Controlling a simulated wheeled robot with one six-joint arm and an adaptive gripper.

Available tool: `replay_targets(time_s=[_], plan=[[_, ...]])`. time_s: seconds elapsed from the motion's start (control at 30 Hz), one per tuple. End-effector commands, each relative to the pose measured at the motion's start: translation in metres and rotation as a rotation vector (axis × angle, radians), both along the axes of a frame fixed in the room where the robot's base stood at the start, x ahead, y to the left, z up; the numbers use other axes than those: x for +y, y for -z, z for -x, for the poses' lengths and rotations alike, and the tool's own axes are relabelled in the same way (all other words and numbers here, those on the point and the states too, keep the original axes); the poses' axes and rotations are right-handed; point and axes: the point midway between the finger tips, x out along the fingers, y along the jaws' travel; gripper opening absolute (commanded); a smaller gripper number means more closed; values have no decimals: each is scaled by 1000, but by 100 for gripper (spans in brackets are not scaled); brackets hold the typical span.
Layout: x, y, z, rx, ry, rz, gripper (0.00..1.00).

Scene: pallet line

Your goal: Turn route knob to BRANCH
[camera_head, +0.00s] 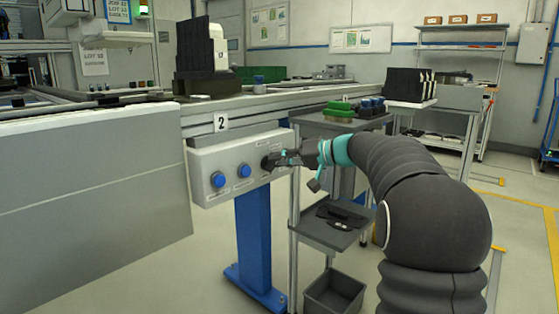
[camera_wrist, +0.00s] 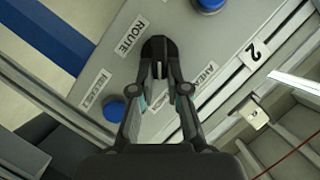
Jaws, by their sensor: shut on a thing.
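The route knob (camera_wrist: 157,46) is a black round knob on the grey control panel (camera_wrist: 120,58), beside the ROUTE label (camera_wrist: 131,36). My gripper (camera_wrist: 161,72) is shut on it, one finger on each side of its grip. A pale mark shows on the knob between the fingertips; which label it points to I cannot tell. The AHEAD label (camera_wrist: 207,78) is right of the fingers. Another label between the fingers is mostly hidden. In the head view, my gripper (camera_head: 279,159) is at the right end of the panel (camera_head: 222,193) and covers most of the knob.
Two blue buttons (camera_head: 218,180) (camera_head: 244,171) sit left of the knob on the panel. A blue post (camera_head: 254,235) stands below. A grey cart (camera_head: 340,234) with trays is close on the right. The conveyor edge (camera_head: 265,103) runs above the panel.

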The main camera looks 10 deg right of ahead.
Motion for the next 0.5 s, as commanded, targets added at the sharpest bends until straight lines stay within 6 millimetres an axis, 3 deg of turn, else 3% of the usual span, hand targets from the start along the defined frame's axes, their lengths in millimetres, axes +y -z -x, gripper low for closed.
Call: replay_targets(time_s=[0.5], plan=[[-1, 4, -2, 120, 0, -167, 0]])
